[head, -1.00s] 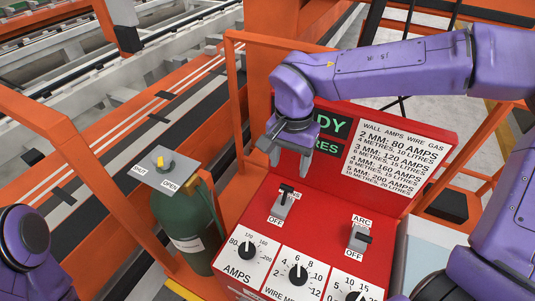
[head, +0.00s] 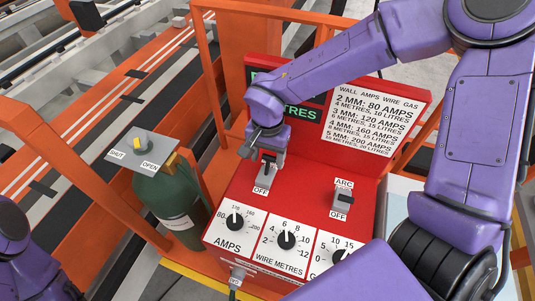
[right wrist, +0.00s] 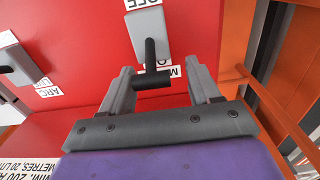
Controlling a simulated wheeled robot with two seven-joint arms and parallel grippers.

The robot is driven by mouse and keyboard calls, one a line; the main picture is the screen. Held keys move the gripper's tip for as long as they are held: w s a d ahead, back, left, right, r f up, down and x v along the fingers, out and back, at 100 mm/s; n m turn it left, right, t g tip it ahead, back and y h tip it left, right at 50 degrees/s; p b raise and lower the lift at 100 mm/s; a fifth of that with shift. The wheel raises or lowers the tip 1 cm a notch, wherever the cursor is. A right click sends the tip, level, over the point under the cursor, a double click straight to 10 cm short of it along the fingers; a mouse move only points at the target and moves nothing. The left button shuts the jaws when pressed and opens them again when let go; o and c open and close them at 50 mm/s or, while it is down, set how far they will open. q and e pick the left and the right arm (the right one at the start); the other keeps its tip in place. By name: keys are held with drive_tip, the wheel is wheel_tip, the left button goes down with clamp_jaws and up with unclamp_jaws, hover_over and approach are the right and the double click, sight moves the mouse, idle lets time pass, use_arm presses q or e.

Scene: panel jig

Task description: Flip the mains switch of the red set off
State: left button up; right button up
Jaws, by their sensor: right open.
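The mains switch (head: 267,178) is a grey block with a black lever on the sloping front of the red set (head: 310,175). An OFF label lies at its near end. My right gripper (head: 270,158) is open just above and behind it, partly hiding it and the label at its far end. In the right wrist view the black T-shaped lever (right wrist: 152,75) stands between the two parted fingers (right wrist: 160,82), its crossbar leaning toward the partly hidden far label, away from OFF. I cannot tell whether a finger touches it. My left gripper is out of view.
A similar ARC switch (head: 343,201) sits to the right on the same panel. White dial plates with black knobs (head: 286,239) lie below. A green gas cylinder (head: 172,205) stands at left, and orange frame rails (head: 205,75) rise around the set.

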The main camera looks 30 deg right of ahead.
drive_tip(key=shift+s+r, duration=0.15)
drive_tip(key=shift+s, duration=0.1)
drive_tip(key=c, duration=0.4)
drive_tip(key=shift+s+a+r, duration=0.15)
drive_tip(key=shift+s, duration=0.15)
drive_tip(key=c, duration=0.6)
drive_tip(key=shift+o, duration=0.2)
